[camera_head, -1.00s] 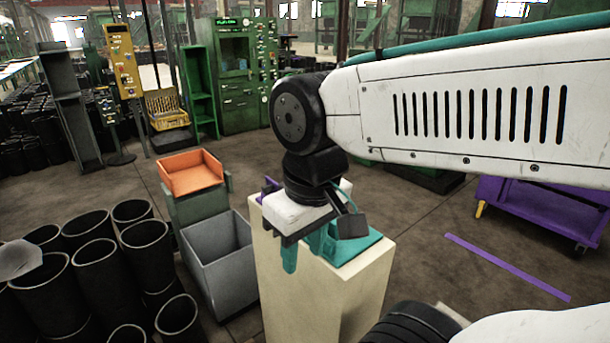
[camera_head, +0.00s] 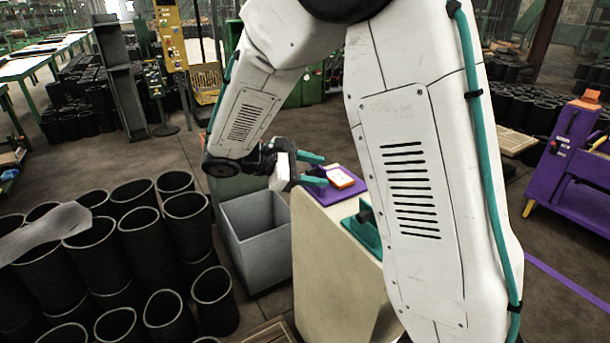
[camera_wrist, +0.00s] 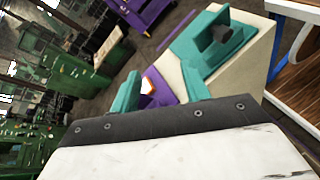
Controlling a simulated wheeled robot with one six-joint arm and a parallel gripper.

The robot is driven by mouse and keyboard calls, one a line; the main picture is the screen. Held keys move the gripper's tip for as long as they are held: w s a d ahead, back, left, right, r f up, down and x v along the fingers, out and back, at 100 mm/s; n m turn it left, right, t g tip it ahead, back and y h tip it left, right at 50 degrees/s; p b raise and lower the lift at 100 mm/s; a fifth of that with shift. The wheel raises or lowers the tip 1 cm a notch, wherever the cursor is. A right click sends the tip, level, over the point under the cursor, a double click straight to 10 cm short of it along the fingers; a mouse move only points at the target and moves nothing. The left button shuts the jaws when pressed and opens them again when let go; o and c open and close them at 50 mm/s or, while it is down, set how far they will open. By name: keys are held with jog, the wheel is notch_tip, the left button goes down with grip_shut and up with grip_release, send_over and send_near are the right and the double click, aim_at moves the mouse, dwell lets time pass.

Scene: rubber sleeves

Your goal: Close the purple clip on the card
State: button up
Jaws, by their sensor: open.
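A flat purple piece (camera_head: 350,189) lies on top of the cream pedestal (camera_head: 322,232), with a small orange-edged white card (camera_head: 340,177) on it. The purple clip is too small to tell apart from this piece, so I cannot tell whether it is open. My gripper (camera_head: 319,169) has its two teal fingers spread with nothing between them, just left of the card and pointing toward it. In the wrist view the card (camera_wrist: 147,86) and purple piece (camera_wrist: 162,87) show partly between my gripper's fingers (camera_wrist: 159,74).
A teal fixture with a dark knob (camera_head: 362,228) stands on the same pedestal, nearer the camera; it also shows in the wrist view (camera_wrist: 204,50). A grey open bin (camera_head: 258,240) stands left of the pedestal. Black rubber sleeves (camera_head: 150,240) crowd the left floor. A purple cart (camera_head: 568,165) is at right.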

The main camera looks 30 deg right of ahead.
aim_at(307, 174)
jog(key=w+a+f+n+t+h, duration=0.45)
jog(key=w+f, duration=0.35)
jog(key=w, duration=0.2)
jog(key=shift+n+g, duration=0.25)
jog(key=shift+n, duration=0.3)
jog(key=d, duration=0.8)
jog(key=shift+w+d, duration=0.2)
jog(key=shift+d, duration=0.1)
jog(key=c, duration=1)
